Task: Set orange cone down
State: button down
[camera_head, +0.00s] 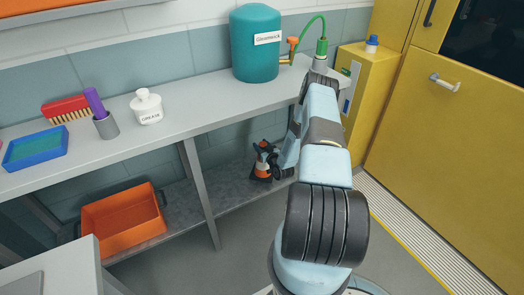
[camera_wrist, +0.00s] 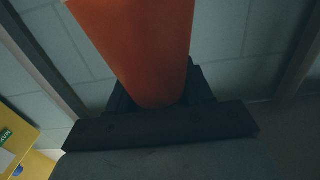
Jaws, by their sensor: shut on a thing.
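My gripper (camera_head: 271,161) is shut on the cone from the right side. In the wrist view the cone's orange body (camera_wrist: 140,45) fills the upper middle, close to the lens, with dark parts behind and below it. My fingertips are dark and partly hidden by the cone.
An orange crate (camera_head: 124,222) sits on the shelf's left part. A support post (camera_head: 199,190) stands between it and the cone. The counter (camera_head: 185,110) lies above, bearing a teal tank (camera_head: 255,55) and a white jar (camera_head: 147,107). A yellow cabinet (camera_head: 372,85) is at right.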

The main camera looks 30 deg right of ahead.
notch_tip(320, 180, down, 3)
jog(key=shift+w+f, duration=0.1)
jog(key=shift+f, duration=0.05)
jog(key=shift+c, duration=2.2)
grip_release()
jog(key=s, duration=1.2)
jog(key=shift+d, duration=0.2)
jog(key=shift+s, duration=0.1)
